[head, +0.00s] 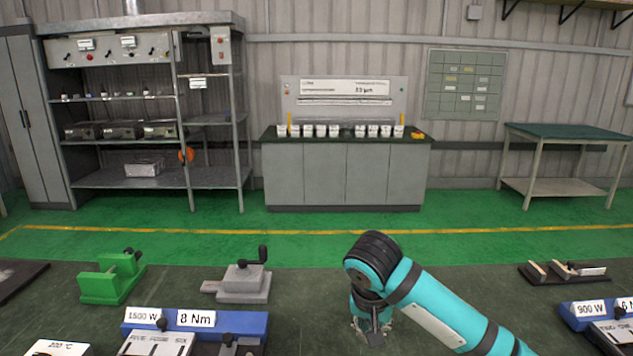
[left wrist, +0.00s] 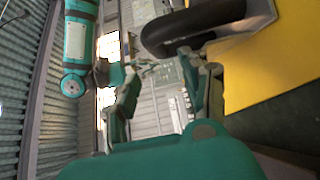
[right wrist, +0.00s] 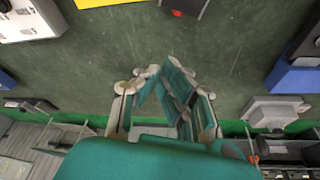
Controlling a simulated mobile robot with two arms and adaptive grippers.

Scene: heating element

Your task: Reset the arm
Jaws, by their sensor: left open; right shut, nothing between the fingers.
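My right arm (head: 435,295) is teal with black bands and comes in from the lower right of the head view. It bends at a dark joint, and my right gripper (head: 374,328) points down over the dark green worktop. In the right wrist view my right gripper (right wrist: 163,70) has its fingers together with nothing between them. Bare green worktop lies beyond its tips. My left gripper (left wrist: 162,75) shows only in the left wrist view. Its fingers are apart and empty, with the wall and room behind them.
A green fixture (head: 108,280), a grey block with a crank (head: 245,280) and a blue station labelled 8 Nm (head: 245,322) stand left of my right gripper. Another blue station (head: 582,312) and a dark tray (head: 562,272) lie to the right. Worktop around my right gripper is clear.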

